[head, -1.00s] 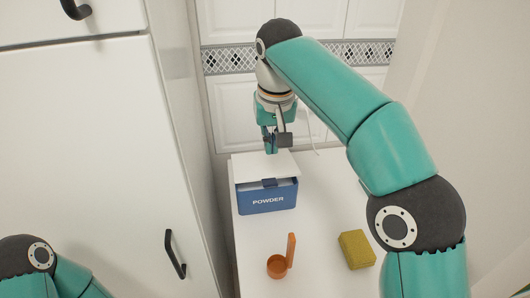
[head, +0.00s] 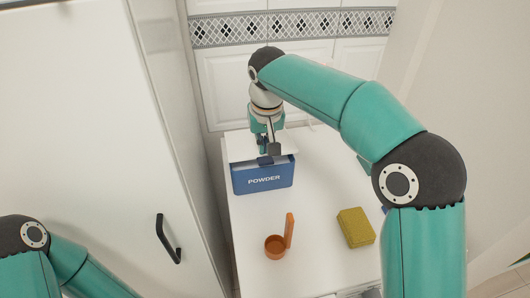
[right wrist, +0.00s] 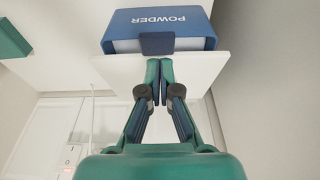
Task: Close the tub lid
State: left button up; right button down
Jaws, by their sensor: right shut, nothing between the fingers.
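The blue tub (head: 263,181), marked POWDER, stands on the white top. Its white lid (head: 238,149) lies over it, with a dark blue tab at the front edge. In the right wrist view the tub (right wrist: 128,27) appears upside down, and a pale strip shows between its blue front and the lid (right wrist: 205,72); I cannot tell how wide the gap is. My right gripper (head: 263,146) is shut and empty at the lid, and its fingertips (right wrist: 161,64) are close to the tab (right wrist: 157,43). Contact is unclear. My left gripper is out of view.
An orange scoop (head: 275,247) with an upright handle and a yellow-green sponge (head: 355,227) lie nearer on the white top (head: 315,205). A tall white cabinet with a black handle (head: 167,238) bounds the left. A blue thing (head: 385,209) is mostly hidden behind my right arm.

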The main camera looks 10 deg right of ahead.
jog(key=shift+s+f, duration=0.25)
jog(key=shift+f, duration=0.85)
jog(key=f+t+b, duration=0.1)
jog(key=f+b, duration=0.1)
jog(key=b, duration=0.3)
jog(key=s+f+t+b, duration=0.1)
jog(key=f+b, duration=0.1)
jog(key=b, duration=0.4)
jog(key=shift+s+f+t+b, duration=0.2)
jog(key=shift+t+b, duration=0.1)
jog(key=shift+t, duration=0.1)
